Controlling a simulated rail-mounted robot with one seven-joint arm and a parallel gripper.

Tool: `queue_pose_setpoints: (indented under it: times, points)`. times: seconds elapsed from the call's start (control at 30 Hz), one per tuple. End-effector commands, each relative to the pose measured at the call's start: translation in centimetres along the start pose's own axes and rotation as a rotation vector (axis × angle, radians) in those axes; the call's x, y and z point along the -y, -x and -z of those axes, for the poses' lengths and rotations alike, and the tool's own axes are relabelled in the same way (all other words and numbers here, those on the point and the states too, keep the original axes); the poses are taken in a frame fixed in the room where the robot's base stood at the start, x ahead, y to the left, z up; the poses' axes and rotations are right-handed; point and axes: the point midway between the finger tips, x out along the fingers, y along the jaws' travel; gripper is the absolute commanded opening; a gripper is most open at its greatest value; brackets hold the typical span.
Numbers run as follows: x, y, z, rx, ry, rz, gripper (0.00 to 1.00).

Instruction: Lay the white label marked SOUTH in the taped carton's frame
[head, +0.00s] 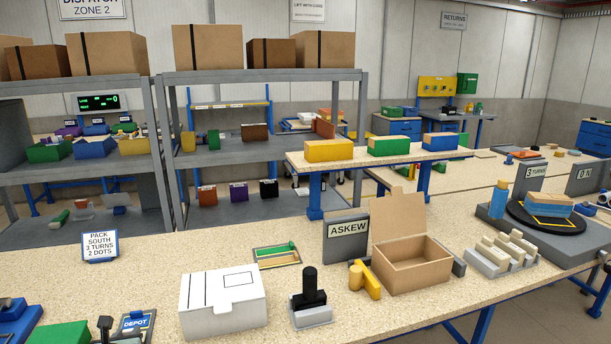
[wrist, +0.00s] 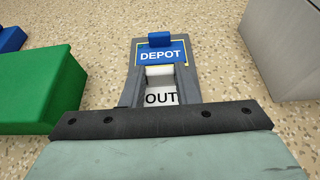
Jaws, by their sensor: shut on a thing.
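My gripper (wrist: 160,78) is shut on the white label (wrist: 160,96), with its grey fingers on either side of the raised white tab. Only the letters OUT show; the ends of the word are hidden. A blue DEPOT label (wrist: 161,55) lies just beyond, in a yellow-edged place; it also shows at the lower left of the head view (head: 134,325). I cannot tell whether the white label touches the surface below. A closed white carton (head: 222,312) with dark stripes and a rectangular outlined frame (head: 240,279) on its lid stands on the table in the head view.
A green block (wrist: 45,90) lies left of my gripper, and a pale box side (wrist: 285,45) stands at right. A black-handled stamp (head: 310,300), a yellow piece (head: 364,278) and an open brown carton (head: 412,268) stand right of the white carton. A sign (head: 100,246) reads PACK SOUTH.

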Motion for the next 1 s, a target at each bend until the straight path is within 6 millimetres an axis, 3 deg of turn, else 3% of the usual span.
queue_pose_setpoints:
  times: [0.57,1.0]
  points:
    - [0.1,0.4,-1.0,0.000,-0.001,0.001,0.00]
    - [0.1,1.7,-4.1,0.001,-0.002,0.001,0.00]
